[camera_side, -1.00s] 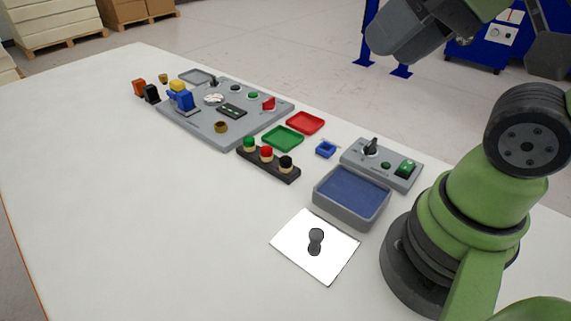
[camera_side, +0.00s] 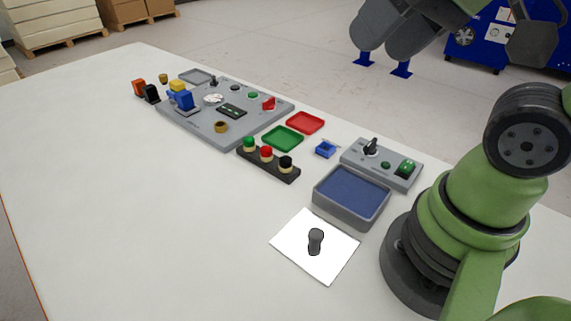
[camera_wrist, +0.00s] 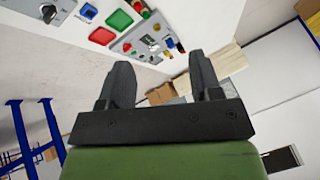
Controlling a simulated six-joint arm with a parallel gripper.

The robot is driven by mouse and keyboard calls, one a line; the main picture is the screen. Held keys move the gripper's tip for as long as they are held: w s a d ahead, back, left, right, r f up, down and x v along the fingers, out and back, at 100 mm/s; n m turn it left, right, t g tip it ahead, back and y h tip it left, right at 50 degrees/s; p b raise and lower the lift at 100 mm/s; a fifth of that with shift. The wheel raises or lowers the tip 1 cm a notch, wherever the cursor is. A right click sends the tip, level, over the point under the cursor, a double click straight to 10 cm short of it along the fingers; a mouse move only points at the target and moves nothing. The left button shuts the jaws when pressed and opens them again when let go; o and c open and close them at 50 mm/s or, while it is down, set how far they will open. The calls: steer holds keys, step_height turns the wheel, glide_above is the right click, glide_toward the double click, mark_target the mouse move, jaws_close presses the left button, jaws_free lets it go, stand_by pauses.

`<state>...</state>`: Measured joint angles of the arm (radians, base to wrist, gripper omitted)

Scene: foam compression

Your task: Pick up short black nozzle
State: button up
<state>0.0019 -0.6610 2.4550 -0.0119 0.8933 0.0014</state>
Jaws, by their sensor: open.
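A rack (camera_side: 268,164) in the middle of the table in the side view holds a row of small pieces with green, red and black tops. The black-topped piece (camera_side: 286,162) stands at the rack's near right end. A dark grey, knobbed piece (camera_side: 316,240) stands on a white sheet nearer the front. I cannot tell for sure which of the two is the short black nozzle. My gripper (camera_wrist: 160,62) is open and empty in the wrist view, its two dark fingers apart. It is high above the table, well away from both pieces.
A blue-lined grey tray (camera_side: 345,222) stands behind the white sheet (camera_side: 285,243). A switch box (camera_side: 408,182), a blue holder (camera_side: 326,149), green (camera_side: 283,139) and red (camera_side: 305,122) trays and a grey panel (camera_side: 195,122) lie beyond. The table's left front is clear.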

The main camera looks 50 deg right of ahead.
steer(key=w+d+f+g, duration=0.1)
steer(key=w+f+g, duration=0.1)
steer(key=w, duration=0.5)
steer(key=n+g+h, duration=0.1)
steer(key=g+h, duration=0.1)
steer(key=g, duration=0.3)
glide_above(285, 158)
steer(key=f, duration=2.1)
steer(key=shift+s+a, duration=0.15)
steer(key=shift+s, duration=0.05)
step_height(285, 158, down, 6)
steer(key=shift+w+r, duration=0.1)
steer(key=shift+c, duration=0.4)
steer(key=c, duration=0.9)
